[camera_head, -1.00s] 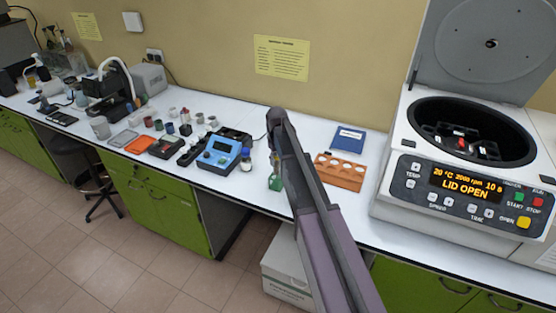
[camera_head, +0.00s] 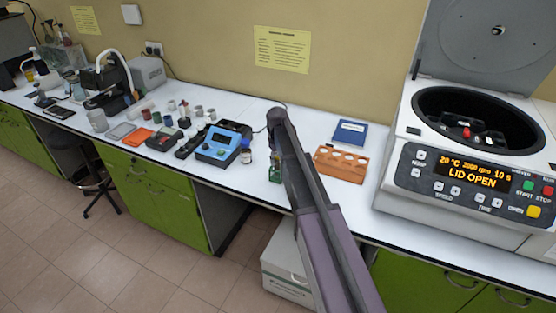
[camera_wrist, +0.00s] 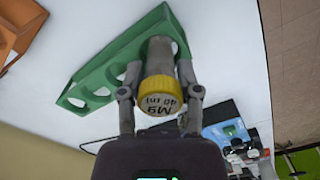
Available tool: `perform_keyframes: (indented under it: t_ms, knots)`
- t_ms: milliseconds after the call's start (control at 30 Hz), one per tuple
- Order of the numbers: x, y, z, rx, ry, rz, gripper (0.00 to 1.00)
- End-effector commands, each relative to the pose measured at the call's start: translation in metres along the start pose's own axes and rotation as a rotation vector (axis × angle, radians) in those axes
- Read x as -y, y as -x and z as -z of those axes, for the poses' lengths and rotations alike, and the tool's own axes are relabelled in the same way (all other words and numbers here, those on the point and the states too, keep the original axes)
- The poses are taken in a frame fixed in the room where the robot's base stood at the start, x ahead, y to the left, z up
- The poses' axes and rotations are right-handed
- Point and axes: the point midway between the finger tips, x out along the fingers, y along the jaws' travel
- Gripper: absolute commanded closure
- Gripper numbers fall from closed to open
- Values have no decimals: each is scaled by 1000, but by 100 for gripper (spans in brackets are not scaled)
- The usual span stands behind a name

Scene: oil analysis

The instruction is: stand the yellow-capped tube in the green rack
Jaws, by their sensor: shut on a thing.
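The yellow-capped tube (camera_wrist: 158,58) shows in the wrist view with its cap (camera_wrist: 160,94) towards the camera, marked "Mg 40 ml". My gripper (camera_wrist: 161,92) is shut on it, one finger on each side near the cap. The green rack (camera_wrist: 106,56) lies behind the tube, with empty holes to the left. The tube overlaps the rack's right end; I cannot tell how deep it sits in a hole. In the head view only part of the green rack (camera_head: 275,173) shows beside my arm, which hides the gripper and tube.
The centrifuge (camera_head: 470,165) stands open further right. A blue device (camera_head: 217,147) and a small bottle (camera_head: 246,156) are to the left. The bench's front edge is close to the green rack.

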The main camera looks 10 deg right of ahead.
Motion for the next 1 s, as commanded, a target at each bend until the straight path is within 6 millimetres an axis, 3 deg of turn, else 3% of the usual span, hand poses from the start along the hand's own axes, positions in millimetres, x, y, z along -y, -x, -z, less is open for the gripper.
perform_keyframes:
  t_ms: [133,167,267,733,1000]
  knots:
    - [0,0,0,0,0,0,100]
    - [0,0,0,0,0,0,47]
    - [0,0,0,0,-1,0,17]
    - [-1,1,0,0,-1,0,16]
    - [-1,11,0,0,-2,0,16]
